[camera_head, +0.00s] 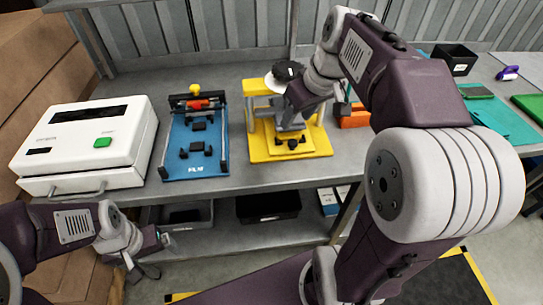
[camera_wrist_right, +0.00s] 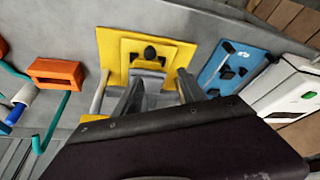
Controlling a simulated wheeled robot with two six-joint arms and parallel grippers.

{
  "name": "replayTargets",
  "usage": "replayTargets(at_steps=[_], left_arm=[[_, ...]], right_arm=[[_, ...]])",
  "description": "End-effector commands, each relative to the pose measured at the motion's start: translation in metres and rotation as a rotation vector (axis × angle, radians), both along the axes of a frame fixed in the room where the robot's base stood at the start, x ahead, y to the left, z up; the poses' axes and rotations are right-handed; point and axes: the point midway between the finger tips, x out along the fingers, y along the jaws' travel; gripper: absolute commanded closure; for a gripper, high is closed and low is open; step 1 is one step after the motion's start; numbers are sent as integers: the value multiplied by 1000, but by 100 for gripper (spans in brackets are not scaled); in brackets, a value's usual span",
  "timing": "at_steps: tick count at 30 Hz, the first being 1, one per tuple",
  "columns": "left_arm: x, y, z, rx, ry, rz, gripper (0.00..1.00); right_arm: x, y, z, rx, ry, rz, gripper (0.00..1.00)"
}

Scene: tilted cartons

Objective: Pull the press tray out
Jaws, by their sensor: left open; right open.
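The yellow press (camera_head: 258,150) stands on the grey bench, right of the blue fixture. Its tray appears to be the smaller yellow plate (camera_head: 309,144) with a black knob (camera_head: 293,143) at the front. In the right wrist view the tray plate (camera_wrist_right: 127,46) and its black knob (camera_wrist_right: 150,53) show between the press posts. My right gripper (camera_wrist_right: 158,88) is open, its fingers pointing at the tray. Contact cannot be told; my arm hides part of the press in the head view. My left gripper (camera_head: 160,240) is open and low, in front of the bench, away from the press.
The blue fixture (camera_head: 207,165) and a white machine (camera_head: 78,138) with a green button stand left of the press. An orange block (camera_head: 354,119) is close on its right. Dark bins (camera_head: 268,206) sit on the lower shelf. The bench's front edge is clear before the press.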

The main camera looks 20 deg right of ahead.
Motion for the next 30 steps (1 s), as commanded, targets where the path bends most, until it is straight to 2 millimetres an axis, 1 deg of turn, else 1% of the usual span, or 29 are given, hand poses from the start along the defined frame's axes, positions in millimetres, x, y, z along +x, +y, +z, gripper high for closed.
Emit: replayTargets(at_steps=[1, 3, 6, 10, 13, 18, 21, 25, 30], left_arm=[[0, 0, -23, 0, -1, 0, 10], [0, 0, -30, 0, -1, 0, 10], [0, 0, -30, 0, -1, 0, 10], [0, 0, -29, 0, -1, 0, 10], [0, 0, -35, 0, -1, 0, 10], [0, 0, -46, 0, -1, 0, 10], [0, 0, -51, 0, -1, 0, 10], [0, 0, -54, 0, -1, 0, 10], [0, 0, -54, 0, -1, 0, 10]], right_arm=[[-1, -7, -21, -3, -7, -20, 52], [-3, -13, -27, -3, -9, -39, 52], [-4, -16, -28, -4, -9, -51, 52], [-3, -16, -29, -3, -7, -50, 52], [1, -15, -43, -2, -4, -50, 52], [15, -12, -79, -1, -2, -49, 52], [22, -11, -95, -2, -2, -50, 52], [28, -10, -107, -2, -5, -50, 52], [30, -10, -110, -2, -5, -50, 52]])
